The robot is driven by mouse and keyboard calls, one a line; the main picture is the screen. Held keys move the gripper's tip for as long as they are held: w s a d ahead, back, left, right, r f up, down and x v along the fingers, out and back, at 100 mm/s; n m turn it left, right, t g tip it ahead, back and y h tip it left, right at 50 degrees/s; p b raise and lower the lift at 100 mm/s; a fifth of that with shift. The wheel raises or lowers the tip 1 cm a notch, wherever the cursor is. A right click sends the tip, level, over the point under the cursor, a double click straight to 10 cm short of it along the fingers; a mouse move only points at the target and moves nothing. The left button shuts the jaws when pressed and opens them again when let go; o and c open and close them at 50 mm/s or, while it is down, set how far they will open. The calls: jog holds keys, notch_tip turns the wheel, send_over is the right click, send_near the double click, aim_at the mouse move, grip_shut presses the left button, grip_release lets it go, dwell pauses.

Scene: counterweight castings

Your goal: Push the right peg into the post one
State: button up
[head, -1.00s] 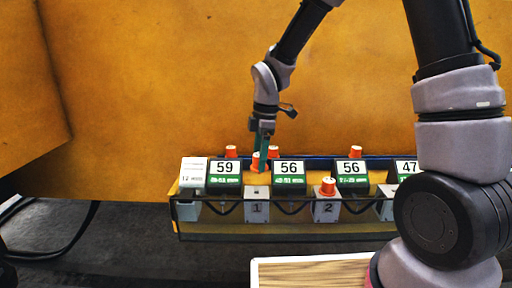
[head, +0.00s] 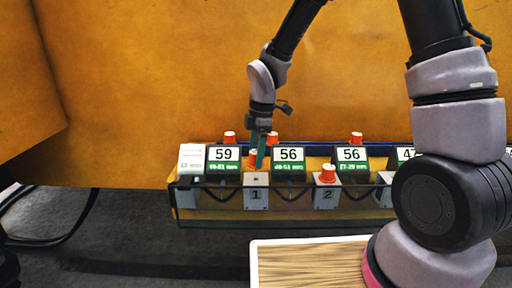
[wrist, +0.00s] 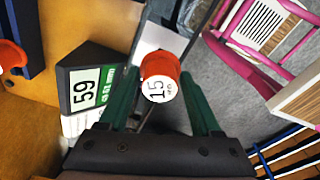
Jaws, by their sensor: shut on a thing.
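Post one (head: 255,195) is a grey block marked 1 on the front rail, with a small dark spot on its top. My gripper (head: 259,150) has green fingers and points down just above and behind post one. It is shut on an orange peg (head: 252,159). In the wrist view the peg (wrist: 160,72) has a white top marked 15 and sits between the green fingers. The peg's lower end is hidden, so I cannot tell whether it touches the post.
Post two (head: 327,195) carries another orange peg (head: 327,173). Signs reading 59 (head: 224,154) and 56 (head: 290,155) stand close behind the posts, with more orange pegs (head: 356,138) at the back. A wood-topped surface (head: 310,265) lies in front.

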jog(key=shift+f, duration=1)
jog(key=shift+f, duration=1.5)
dwell(0.8)
jog(key=o, duration=1.5)
jog(key=shift+c, duration=0.2)
jog(key=r, duration=0.3)
jog(key=d+r, duration=0.1)
jog(key=r, duration=0.6)
jog(key=shift+w+d+r, duration=0.15)
jog(key=shift+w+r, duration=0.05)
jog(key=shift+r, duration=0.15)
